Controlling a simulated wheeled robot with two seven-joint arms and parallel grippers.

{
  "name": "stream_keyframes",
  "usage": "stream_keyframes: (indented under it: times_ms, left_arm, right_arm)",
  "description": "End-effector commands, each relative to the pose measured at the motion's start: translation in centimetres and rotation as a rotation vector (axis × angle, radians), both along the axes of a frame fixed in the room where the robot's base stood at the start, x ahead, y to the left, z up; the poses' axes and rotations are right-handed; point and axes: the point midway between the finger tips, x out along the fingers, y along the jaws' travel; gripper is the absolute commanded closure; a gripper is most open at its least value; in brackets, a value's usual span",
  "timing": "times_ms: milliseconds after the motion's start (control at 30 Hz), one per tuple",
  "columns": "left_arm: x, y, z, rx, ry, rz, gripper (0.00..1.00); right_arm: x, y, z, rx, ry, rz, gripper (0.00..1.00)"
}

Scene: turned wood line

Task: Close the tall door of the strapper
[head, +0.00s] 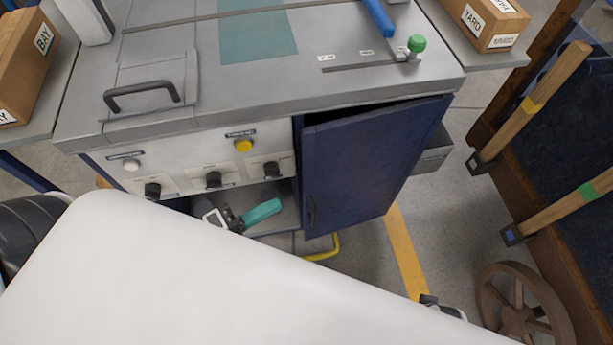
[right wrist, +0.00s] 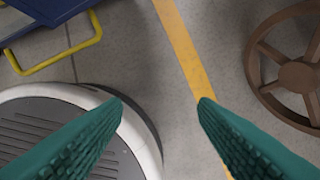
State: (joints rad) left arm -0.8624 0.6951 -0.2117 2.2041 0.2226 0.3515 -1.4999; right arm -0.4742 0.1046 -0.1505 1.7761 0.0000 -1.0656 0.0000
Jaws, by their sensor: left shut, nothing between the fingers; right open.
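The strapper (head: 210,85) is a grey-topped machine with a panel of knobs. Its tall blue door (head: 365,165) stands partly open at the right of its front; a dark gap shows above it, widest at the left. A dark handle (head: 312,210) sits near the door's left, free edge. My left gripper (head: 262,211), teal-fingered, is shut and empty, just left of that edge, low by the machine's front. Whether it touches the door I cannot tell. My right gripper (right wrist: 162,103) is open and empty over the floor in the right wrist view.
A yellow bar (head: 325,250) juts out low below the door. A brown spoked wheel (head: 525,310) and a bin with wooden-handled tools (head: 530,105) stand to the right. Cartons (head: 485,22) lie on side surfaces.

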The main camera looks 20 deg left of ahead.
Motion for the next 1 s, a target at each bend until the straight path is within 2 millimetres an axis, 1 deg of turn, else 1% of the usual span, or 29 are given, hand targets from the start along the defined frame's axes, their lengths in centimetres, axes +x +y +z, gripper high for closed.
stream_keyframes:
  times_ms: [100, 233, 700, 800, 1000]
  left_arm:
    - [0.0, -0.7, 1.0, 0.002, -0.042, -0.017, 1.00]
    - [1.1, -1.5, 1.2, 0.003, -0.048, -0.017, 1.00]
    - [8.2, -6.5, 1.2, 0.000, -0.047, -0.017, 1.00]
    - [9.3, -5.2, 1.0, 0.010, -0.045, -0.019, 1.00]
    - [10.7, -3.9, 1.0, 0.006, -0.041, -0.019, 1.00]
  right_arm:
    - [0.2, 0.0, 0.3, 0.000, -0.004, -0.001, 0.46]
    - [0.4, 0.0, 1.0, 0.001, -0.008, -0.001, 0.46]
    - [0.9, 0.0, 4.4, 0.002, -0.027, -0.005, 0.46]
    - [1.0, 0.0, 5.4, 0.002, -0.033, -0.005, 0.46]
    - [1.0, 0.0, 6.8, 0.002, -0.040, -0.007, 0.46]
